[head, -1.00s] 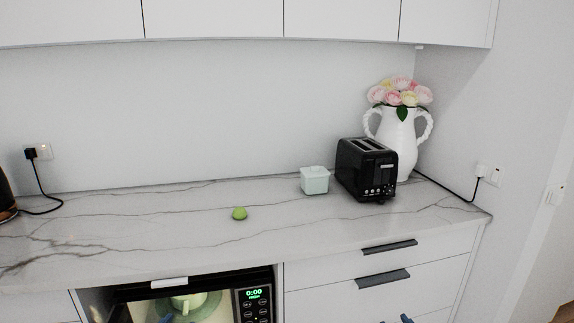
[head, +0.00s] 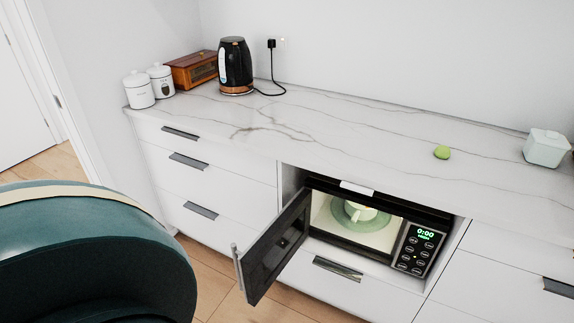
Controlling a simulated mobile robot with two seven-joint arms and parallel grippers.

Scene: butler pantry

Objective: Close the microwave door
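The microwave (head: 421,249) sits in an open bay of the lower cabinets, under the worktop. Its door (head: 275,248) is wide open, hinged at the left side and swung out toward me, with a handle (head: 238,266) along its free edge. Inside the lit cavity a pale green cup (head: 357,210) stands on a plate (head: 372,220). The display reads 0:00 in green. Neither of my grippers shows in the head view, so their state and distance from the door are hidden.
Drawers with dark handles flank the microwave bay. The worktop (head: 320,122) holds a black kettle (head: 235,66), white canisters (head: 139,89), a wooden box (head: 194,70), a green item (head: 442,152) and a pale lidded container (head: 545,148). Wooden floor shows below the door; the lower left is blocked close up.

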